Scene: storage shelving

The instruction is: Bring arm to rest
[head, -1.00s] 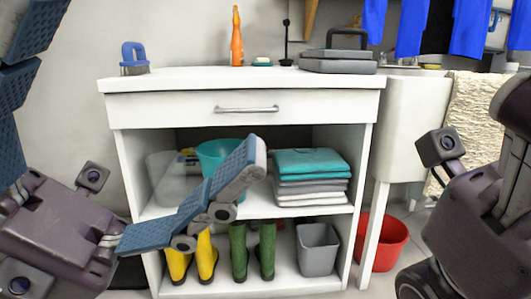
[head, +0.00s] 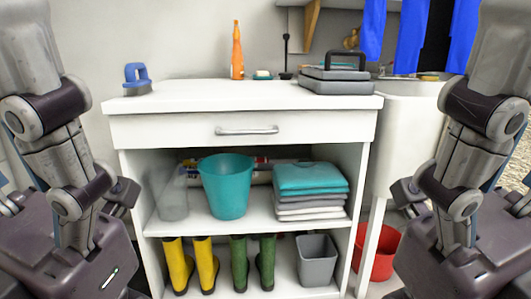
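My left gripper (head: 70,245) is at the left edge of the head view, drawn back and folded close beneath my arm links. My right gripper (head: 465,255) is at the right edge in a mirrored pose. Only the dark gripper bodies show clearly. The fingers are mostly hidden behind the arm links or out of frame, so I cannot tell whether they are open or shut. No held object is visible at either one. Both grippers appear apart from the white shelf unit (head: 240,128), one on each side of it.
The top holds a blue-handled brush (head: 137,78), an orange bottle (head: 237,52) and a grey toolbox (head: 340,80). A teal bucket (head: 226,187) and folded cloths (head: 310,180) are on the middle shelf. Boots (head: 206,263) and a grey bin (head: 317,261) stand below. A red bucket (head: 377,254) is right.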

